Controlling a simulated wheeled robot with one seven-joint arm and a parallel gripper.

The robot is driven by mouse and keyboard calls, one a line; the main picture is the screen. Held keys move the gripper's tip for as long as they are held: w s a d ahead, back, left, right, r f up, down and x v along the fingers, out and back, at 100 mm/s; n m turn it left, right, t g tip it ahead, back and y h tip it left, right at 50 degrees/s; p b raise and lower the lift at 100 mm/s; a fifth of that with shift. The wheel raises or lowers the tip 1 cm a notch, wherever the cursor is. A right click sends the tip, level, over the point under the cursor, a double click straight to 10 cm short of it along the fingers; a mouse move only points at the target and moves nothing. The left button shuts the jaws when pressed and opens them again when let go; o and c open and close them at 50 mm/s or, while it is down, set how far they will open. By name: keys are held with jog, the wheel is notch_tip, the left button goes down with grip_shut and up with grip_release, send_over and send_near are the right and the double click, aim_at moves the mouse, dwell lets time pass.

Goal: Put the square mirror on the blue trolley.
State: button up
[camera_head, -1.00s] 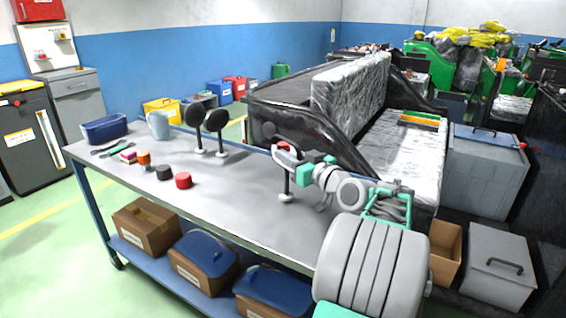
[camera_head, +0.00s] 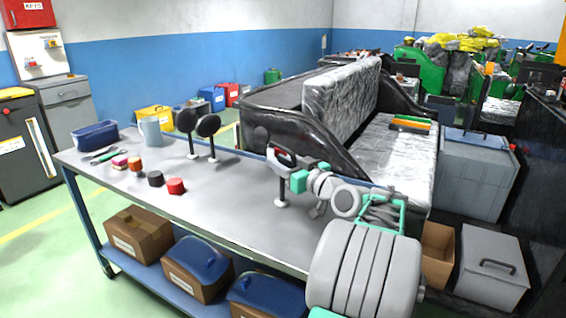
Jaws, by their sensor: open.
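The blue trolley (camera_head: 230,205) has a steel top, a blue frame and a lower shelf. Two dark, rounded mirrors on stands, one on the left (camera_head: 186,120) and one on the right (camera_head: 208,126), stand upright on its top. A third stand (camera_head: 281,190) with a white base is upright near the far edge. A dark rounded head (camera_head: 262,133) shows faintly above it against black bodywork. I cannot tell which mirror is square. My gripper (camera_head: 281,158) is open at the upper part of the third stand. It partly hides that stand, and I cannot tell whether they touch.
A blue bin (camera_head: 95,135), a pale jug (camera_head: 150,131), a red can (camera_head: 176,186) and a black can (camera_head: 156,179) stand on the left of the top. A rickshaw with a silver seat (camera_head: 395,150) is behind the trolley. The middle of the top is clear.

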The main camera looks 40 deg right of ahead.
jog(key=s+b, duration=0.3)
jog(key=s, duration=0.9)
jog(key=shift+a, duration=0.35)
